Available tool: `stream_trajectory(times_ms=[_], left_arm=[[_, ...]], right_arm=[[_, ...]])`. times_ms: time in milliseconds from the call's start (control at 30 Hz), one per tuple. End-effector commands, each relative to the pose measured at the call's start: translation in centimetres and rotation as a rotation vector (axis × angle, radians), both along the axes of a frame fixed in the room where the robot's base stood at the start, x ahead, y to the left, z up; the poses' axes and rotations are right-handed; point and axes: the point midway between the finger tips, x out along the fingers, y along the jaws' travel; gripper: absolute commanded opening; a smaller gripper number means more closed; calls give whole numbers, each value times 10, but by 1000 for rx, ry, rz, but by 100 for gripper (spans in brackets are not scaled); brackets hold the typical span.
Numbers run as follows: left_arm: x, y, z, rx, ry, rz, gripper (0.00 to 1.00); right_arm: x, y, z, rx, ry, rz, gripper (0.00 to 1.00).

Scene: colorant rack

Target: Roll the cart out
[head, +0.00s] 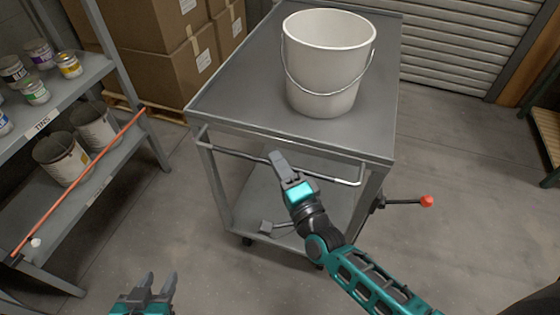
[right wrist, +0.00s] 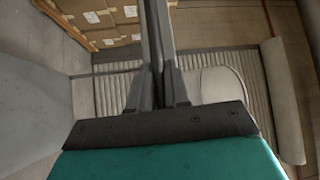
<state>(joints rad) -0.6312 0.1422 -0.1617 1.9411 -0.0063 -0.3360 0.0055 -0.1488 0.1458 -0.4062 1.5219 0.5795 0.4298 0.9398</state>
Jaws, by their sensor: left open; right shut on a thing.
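The grey cart (head: 235,90) stands in the middle of the head view, with a white bucket (head: 325,65) upright on its top. A bar handle (head: 235,151) runs along its near side. My right gripper (head: 279,165) is shut on this handle near its middle. In the right wrist view, the fingers of the right gripper (right wrist: 158,85) close together on the bar; the exact contact is partly hidden. My left gripper (head: 156,284) is open and empty at the bottom left, apart from the cart. A lever with a red knob (head: 427,201) sticks out at the cart's right.
A shelf rack (head: 80,85) with tins, used buckets and an orange bar (head: 85,180) stands at the left. Stacked cardboard boxes (head: 180,75) are behind the cart's left side. A roller shutter (head: 455,50) is behind. Floor (head: 470,255) is clear on the right.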

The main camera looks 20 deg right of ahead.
Motion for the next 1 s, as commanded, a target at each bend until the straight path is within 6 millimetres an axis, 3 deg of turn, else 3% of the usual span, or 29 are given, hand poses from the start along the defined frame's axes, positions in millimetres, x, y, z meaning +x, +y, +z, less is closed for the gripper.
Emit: stream_trajectory(times_ms=[567, 600, 767, 1000], left_arm=[[3, 0, 2, 0, -6, -1, 43], [4, 0, 3, 0, -8, -1, 43], [6, -1, 4, 0, -13, -1, 43], [6, -1, 4, 0, -12, -2, 43]], right_arm=[[-2, 1, -2, -1, 3, 0, 0], [-2, 1, -2, -1, 3, 0, 19], [-2, 1, -1, 0, 2, 0, 34], [-2, 0, 0, -1, 0, -1, 35]])
